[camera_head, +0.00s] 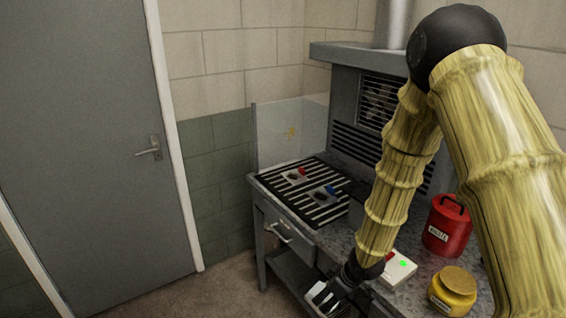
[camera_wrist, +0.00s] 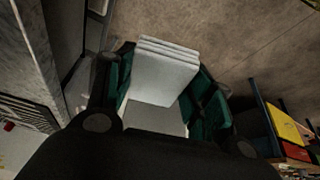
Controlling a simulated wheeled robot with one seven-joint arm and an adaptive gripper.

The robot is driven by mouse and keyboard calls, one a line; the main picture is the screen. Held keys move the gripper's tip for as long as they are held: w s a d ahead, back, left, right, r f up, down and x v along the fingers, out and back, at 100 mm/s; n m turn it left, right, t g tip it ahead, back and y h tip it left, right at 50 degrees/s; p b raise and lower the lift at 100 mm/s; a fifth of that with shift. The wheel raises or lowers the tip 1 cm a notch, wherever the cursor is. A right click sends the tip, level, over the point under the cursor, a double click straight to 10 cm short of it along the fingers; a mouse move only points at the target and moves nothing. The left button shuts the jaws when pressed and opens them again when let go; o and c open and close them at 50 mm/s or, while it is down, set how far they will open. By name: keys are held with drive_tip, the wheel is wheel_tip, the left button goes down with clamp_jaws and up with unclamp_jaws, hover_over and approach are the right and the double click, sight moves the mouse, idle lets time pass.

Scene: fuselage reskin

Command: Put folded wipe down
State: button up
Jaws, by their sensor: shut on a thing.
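My gripper (camera_wrist: 162,98) is shut on the folded wipe (camera_wrist: 167,68), a white, layered, flat stack. In the wrist view the wipe sits between the green finger pads, and its far folded edge sticks out past them. In the head view my gripper (camera_head: 326,299) is low at the bench's front edge, near the bottom of the picture. A small white patch of the wipe (camera_head: 318,294) shows there. The lower part of my gripper is dark and partly cut off, and I cannot tell whether the wipe touches any surface.
The grey workbench (camera_head: 278,207) carries a striped grille with small red and blue items, a white box (camera_head: 399,267) with a green light, a red can (camera_head: 447,226) and a yellow jar (camera_head: 452,292). A shelf lies under the bench. Coloured boxes (camera_wrist: 283,124) show at right in the wrist view.

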drive_tip(key=d+f+m+b, duration=0.1)
drive_tip(key=m, duration=0.1)
drive_tip(key=s+d+f+m+h+b, duration=0.1)
drive_tip(key=f, duration=0.1)
drive_tip(key=shift+m+t, duration=0.4)
drive_tip(key=s+d+f+m+h+b, duration=0.2)
drive_tip(key=s+f+m+b, duration=0.1)
drive_tip(key=s+f+m, duration=0.1)
drive_tip(key=shift+d+m+t, duration=0.2)
drive_tip(key=shift+m+t, duration=0.1)
drive_tip(key=shift+m, duration=0.5)
drive_tip(key=shift+w+a, duration=0.1)
